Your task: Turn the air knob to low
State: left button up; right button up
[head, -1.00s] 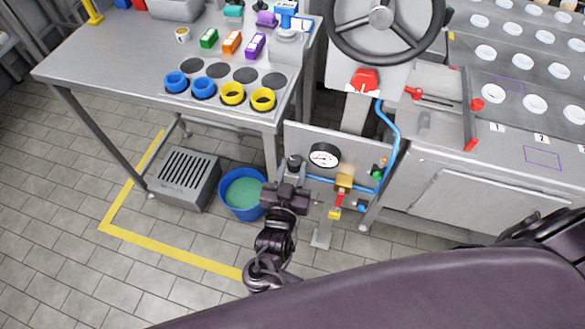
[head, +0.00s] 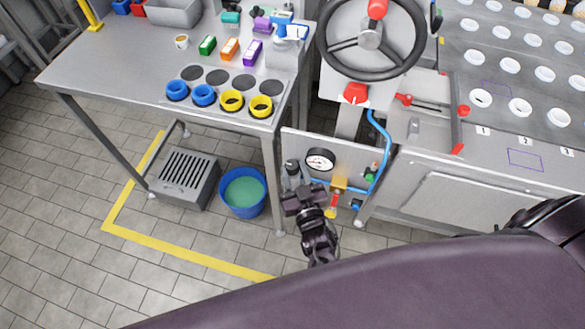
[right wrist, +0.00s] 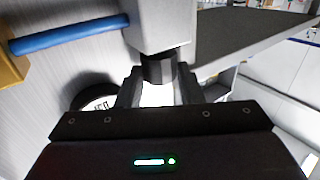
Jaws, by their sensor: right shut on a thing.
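The air knob is the dark knob (right wrist: 158,70) on the grey regulator block (right wrist: 165,25) in the right wrist view. In the head view the regulator (head: 291,180) stands at the left of the panel, beside the round white gauge (head: 320,159). My right gripper (head: 296,188) is at the regulator, low in front of the panel. In the right wrist view its fingers (right wrist: 158,88) are on both sides of the dark knob and shut on it. The knob's setting marks cannot be read. My left gripper is not in view.
A blue pipe (head: 383,150) and a brass valve block (head: 338,185) sit right of my gripper. A table leg (head: 273,185) and a blue bucket (head: 241,192) stand to its left. The grey panel (head: 350,158) is behind. A steering wheel (head: 328,45) is above.

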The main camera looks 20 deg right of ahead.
jog(key=shift+d+n+y+p, duration=0.15)
jog(key=shift+n+y, duration=0.35)
jog(key=shift+y, duration=0.3)
jog(key=shift+d+n+y+p, duration=0.15)
jog(key=shift+n+y, duration=0.35)
jog(key=shift+y, duration=0.3)
jog(key=o, duration=1)
jog(key=shift+a, duration=0.1)
